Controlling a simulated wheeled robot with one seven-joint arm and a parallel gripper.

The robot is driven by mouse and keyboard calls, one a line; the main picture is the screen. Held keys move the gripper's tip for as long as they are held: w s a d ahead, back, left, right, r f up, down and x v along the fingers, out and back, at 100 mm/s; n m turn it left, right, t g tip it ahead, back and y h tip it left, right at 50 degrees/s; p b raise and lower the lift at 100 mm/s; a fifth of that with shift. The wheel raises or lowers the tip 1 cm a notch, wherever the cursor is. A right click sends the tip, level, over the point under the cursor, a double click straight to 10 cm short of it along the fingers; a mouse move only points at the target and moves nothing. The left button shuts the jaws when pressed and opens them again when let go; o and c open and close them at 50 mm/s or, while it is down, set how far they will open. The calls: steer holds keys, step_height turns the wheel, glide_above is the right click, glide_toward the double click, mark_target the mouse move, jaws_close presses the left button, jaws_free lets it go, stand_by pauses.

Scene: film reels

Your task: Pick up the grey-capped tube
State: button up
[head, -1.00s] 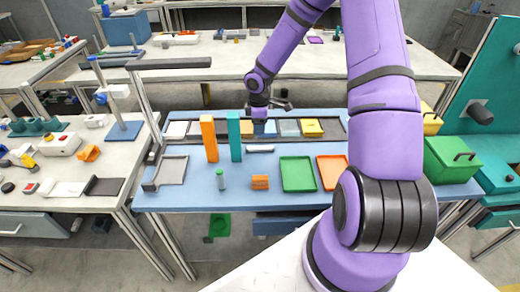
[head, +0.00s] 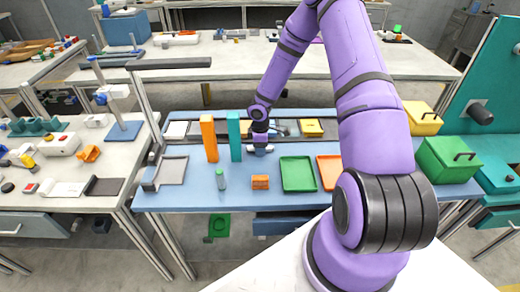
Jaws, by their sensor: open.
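A small pale grey tube (head: 268,149) lies on its side on the blue bench, right of the teal block. Its cap is too small to make out clearly. My gripper (head: 258,147) is at the tube, pointing down, with its jaws open. The wrist covers part of the tube, and the fingertips are too small to tell whether they touch it. A small upright grey-green cylinder (head: 220,180) stands nearer the front edge.
A tall orange block (head: 209,138) and a teal block (head: 235,136) stand close left of my gripper. Bare bench lies around the upright cylinder.

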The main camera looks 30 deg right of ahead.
jaws_close()
stand_by(0.7)
